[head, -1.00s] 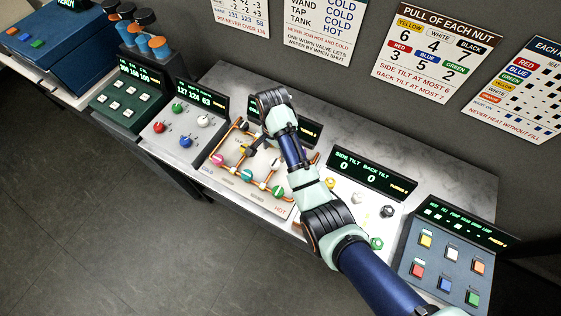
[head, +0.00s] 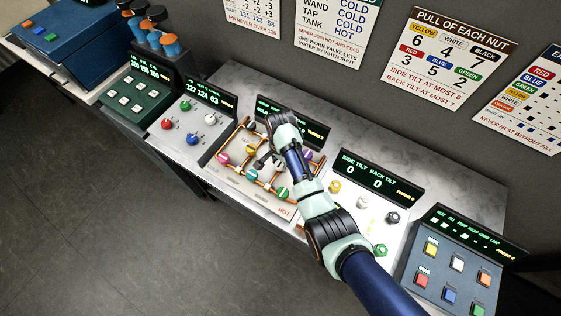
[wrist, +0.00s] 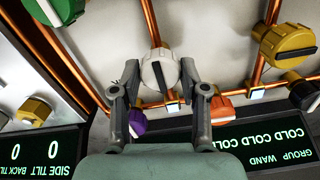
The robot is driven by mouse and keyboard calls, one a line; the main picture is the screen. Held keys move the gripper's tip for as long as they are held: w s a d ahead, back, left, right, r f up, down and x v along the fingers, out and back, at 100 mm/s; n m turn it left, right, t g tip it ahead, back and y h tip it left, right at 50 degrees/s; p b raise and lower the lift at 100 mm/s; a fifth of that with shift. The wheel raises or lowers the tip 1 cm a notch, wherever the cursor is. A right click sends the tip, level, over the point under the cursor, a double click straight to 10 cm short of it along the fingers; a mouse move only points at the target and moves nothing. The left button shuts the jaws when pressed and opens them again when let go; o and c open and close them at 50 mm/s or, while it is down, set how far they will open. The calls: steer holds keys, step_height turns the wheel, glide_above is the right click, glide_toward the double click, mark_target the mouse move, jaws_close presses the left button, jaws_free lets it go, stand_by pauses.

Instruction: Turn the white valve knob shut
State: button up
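The white valve knob (wrist: 160,73), with a dark pointer bar, is in the upper middle of the wrist view, on a copper-piped panel. The bar runs roughly in line with the pipe above it. My gripper (wrist: 161,68) has one fingertip on each side of this knob, close to its rim. The fingers look open around it; whether they touch it I cannot tell. In the head view my gripper (head: 265,160) is low over the middle of the valve panel (head: 236,182) and partly hides the knobs there.
Close by are an orange knob (wrist: 222,108), a purple knob (wrist: 137,122), a yellow knob (wrist: 286,45) and a green knob (wrist: 62,8). The panel's display (wrist: 287,128) stands behind. A tilt panel (head: 349,215) is to the right.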

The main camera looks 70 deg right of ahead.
steer(key=c, duration=0.6)
steer(key=shift+r+n+p, duration=0.1)
steer(key=shift+n+p, duration=0.2)
steer(key=shift+n, duration=0.1)
steer(key=shift+n+p, duration=0.35)
steer(key=shift+n, duration=0.35)
steer(key=n+p, duration=0.1)
steer(key=n, duration=0.3)
steer(key=shift+w+p, duration=0.1)
steer(key=shift+p, duration=0.3)
steer(key=n+p, duration=0.1)
steer(key=n, duration=0.4)
steer(key=shift+n, duration=0.4)
steer(key=n+p, duration=0.1)
steer(key=n, duration=0.4)
steer(key=shift+n, duration=0.4)
